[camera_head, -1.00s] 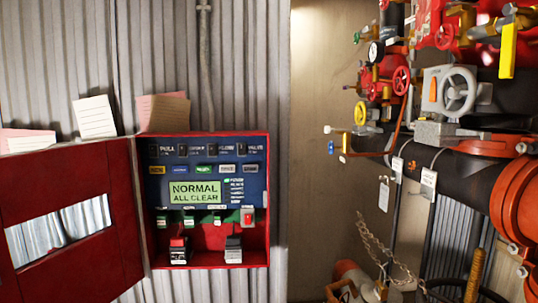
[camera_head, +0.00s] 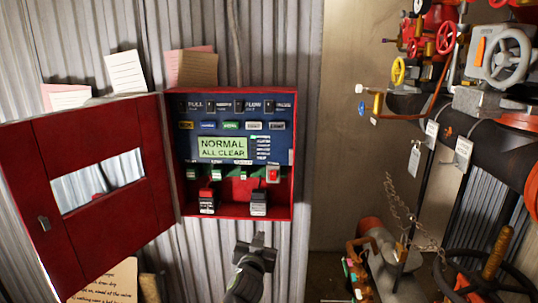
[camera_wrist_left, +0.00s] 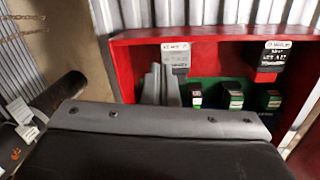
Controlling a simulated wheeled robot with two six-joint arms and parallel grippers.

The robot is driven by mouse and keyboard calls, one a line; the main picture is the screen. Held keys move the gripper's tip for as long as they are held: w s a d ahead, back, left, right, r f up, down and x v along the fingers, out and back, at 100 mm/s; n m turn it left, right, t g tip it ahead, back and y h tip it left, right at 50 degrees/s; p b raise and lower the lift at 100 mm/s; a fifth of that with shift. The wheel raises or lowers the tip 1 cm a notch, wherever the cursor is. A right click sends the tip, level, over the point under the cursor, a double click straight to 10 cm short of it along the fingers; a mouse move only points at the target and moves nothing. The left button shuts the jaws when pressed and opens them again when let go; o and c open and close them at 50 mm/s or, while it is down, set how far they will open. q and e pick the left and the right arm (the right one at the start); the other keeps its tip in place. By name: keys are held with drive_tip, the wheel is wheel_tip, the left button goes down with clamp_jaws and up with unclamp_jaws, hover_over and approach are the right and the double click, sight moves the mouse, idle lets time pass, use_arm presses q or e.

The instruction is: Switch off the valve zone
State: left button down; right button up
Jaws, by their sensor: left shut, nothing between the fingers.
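The open red panel box (camera_head: 240,211) is on the corrugated wall. Its display (camera_head: 223,148) reads "NORMAL ALL CLEAR". A row of small dark switches runs along its top. The rightmost one, the valve zone switch (camera_head: 268,106), has a small label to its right that is hard to read now. My left gripper (camera_head: 257,241) is shut and empty, below the box's bottom edge and apart from the switches. In the left wrist view its grey fingers (camera_wrist_left: 162,86) show before the lower part of the box; the top switches are not seen there. My right gripper is not in view.
The red door (camera_head: 95,200) stands open to the left. Pipes and a valve wheel (camera_head: 507,55) are at right. The wall below the box is mostly clear.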

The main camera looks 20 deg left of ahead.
use_arm(q)
wheel_tip(320, 180, up, 31)
drive_tip(key=s+d+n+t+y+p, duration=0.1)
drive_tip(key=s+d+n+t+y, duration=0.1)
drive_tip(key=t, duration=0.3)
drive_tip(key=shift+s+d+n+t, duration=0.25)
drive_tip(key=shift+d+n+t, duration=0.05)
drive_tip(key=shift+f, duration=0.1)
